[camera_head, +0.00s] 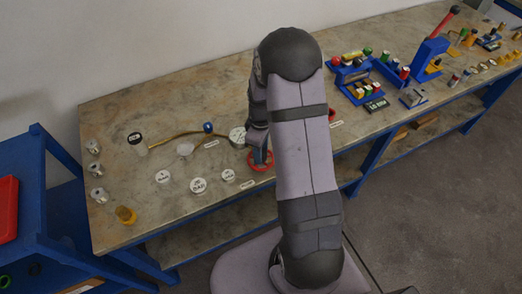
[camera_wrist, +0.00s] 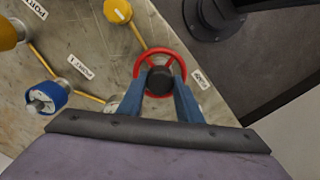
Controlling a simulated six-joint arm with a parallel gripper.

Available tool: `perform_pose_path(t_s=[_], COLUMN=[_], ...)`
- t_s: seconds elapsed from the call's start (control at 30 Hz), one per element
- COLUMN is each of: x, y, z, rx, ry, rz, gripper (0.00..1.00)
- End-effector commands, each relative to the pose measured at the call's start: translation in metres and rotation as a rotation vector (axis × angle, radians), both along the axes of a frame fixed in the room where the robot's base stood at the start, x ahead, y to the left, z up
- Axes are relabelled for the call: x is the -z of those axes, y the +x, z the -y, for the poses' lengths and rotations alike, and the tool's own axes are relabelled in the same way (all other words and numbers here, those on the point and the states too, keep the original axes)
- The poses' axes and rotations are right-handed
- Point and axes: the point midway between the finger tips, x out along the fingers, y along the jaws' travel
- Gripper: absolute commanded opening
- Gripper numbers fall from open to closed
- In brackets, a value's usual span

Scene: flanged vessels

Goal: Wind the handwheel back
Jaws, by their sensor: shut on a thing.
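The red handwheel (camera_head: 257,169) sits near the front edge of the bench, partly hidden by my arm in the head view. In the wrist view the handwheel (camera_wrist: 160,51) shows as a red rim with spokes and a dark hub. My gripper (camera_wrist: 162,86) reaches down onto it, with its two blue fingers on either side of the hub, shut on the wheel. In the head view my gripper (camera_head: 260,152) is over the wheel, mostly seen from behind. The finger contact is too small to make out fully.
The wrist view shows a yellow cap (camera_wrist: 117,11), a blue-collared fitting (camera_wrist: 47,96) and yellow pipes around the wheel. White-lidded vessels (camera_head: 198,186) stand to the left on the bench. Blue racks (camera_head: 352,75) stand to the right. Bare bench (camera_head: 130,180) lies between the vessels.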

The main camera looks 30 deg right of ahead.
Motion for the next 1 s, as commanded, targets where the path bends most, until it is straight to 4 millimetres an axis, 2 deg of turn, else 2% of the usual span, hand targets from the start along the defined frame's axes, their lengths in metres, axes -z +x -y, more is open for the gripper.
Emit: perform_pose_path(t_s=[0.3, 0.77, 0.8, 0.87, 1.0], x=[-0.0012, -0.0011, -0.0011, -0.0011, -0.0007], y=[0.0016, 0.0015, 0.0015, 0.0014, 0.0009], z=[0.0000, 0.0003, 0.0003, 0.0002, 0.0001], rx=[-0.108, -0.125, -0.124, -0.124, -0.122], ry=[0.000, -0.002, -0.002, -0.002, -0.001], rz=[0.004, 0.004, 0.004, 0.004, 0.002], gripper=[0.10, 0.10, 0.37, 0.51, 0.51])
